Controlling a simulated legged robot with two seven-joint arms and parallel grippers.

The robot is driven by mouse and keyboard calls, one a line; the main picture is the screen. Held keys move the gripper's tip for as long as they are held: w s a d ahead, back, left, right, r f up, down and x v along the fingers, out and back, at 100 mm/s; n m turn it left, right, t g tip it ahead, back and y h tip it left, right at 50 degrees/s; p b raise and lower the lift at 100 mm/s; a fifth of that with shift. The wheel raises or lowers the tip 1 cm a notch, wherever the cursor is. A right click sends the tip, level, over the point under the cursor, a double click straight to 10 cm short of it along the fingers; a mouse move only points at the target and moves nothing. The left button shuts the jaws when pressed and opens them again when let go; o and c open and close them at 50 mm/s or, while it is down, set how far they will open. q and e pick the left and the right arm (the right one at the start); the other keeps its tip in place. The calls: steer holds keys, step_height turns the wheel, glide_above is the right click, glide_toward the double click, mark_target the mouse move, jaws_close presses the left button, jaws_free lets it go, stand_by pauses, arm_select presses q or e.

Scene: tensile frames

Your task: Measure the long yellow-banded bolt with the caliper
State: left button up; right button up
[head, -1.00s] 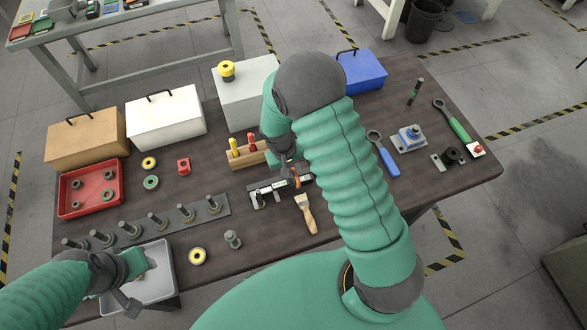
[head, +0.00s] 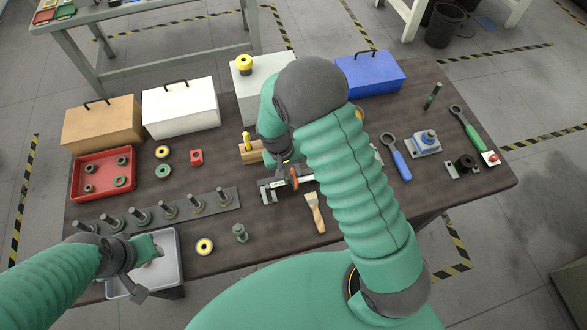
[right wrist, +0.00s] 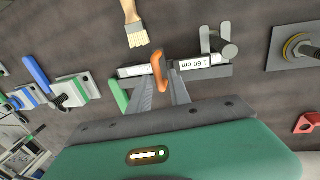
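The caliper (head: 275,190) lies on the dark table with an orange thumb piece (right wrist: 158,70) and a display reading 1.60 cm (right wrist: 195,63). My right gripper (right wrist: 161,76) is over it, one finger on each side of the orange piece; whether they press on it is unclear. My left gripper (head: 150,252) is above the grey tray (head: 172,276), fingers unclear.
A lone bolt (head: 240,233), a yellow ring (head: 204,246) and a brush (head: 316,215) lie near the front. A red tray (head: 78,182), lidded boxes and a screwdriver block (head: 250,152) stand behind. Wrenches lie right. Bare table lies between rack and caliper.

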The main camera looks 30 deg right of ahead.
mark_target(281, 182)
steer(key=shift+o, duration=0.5)
steer(key=shift+a, duration=0.15)
steer(key=a+r+b, duration=0.1)
steer(key=a+r, duration=0.2)
steer(key=r, duration=1.3)
steer(key=shift+w+a+r, duration=0.15)
steer(key=shift+w+r, duration=0.1)
steer(key=shift+w, duration=0.15)
steer(key=s+f+n+t+y, duration=0.2)
steer(key=s+f+t, duration=0.1)
steer(key=s, duration=0.8)
steer(key=shift+d+f+n, duration=0.15)
steer(key=shift+d+n, duration=0.05)
steer(key=shift+n, duration=0.1)
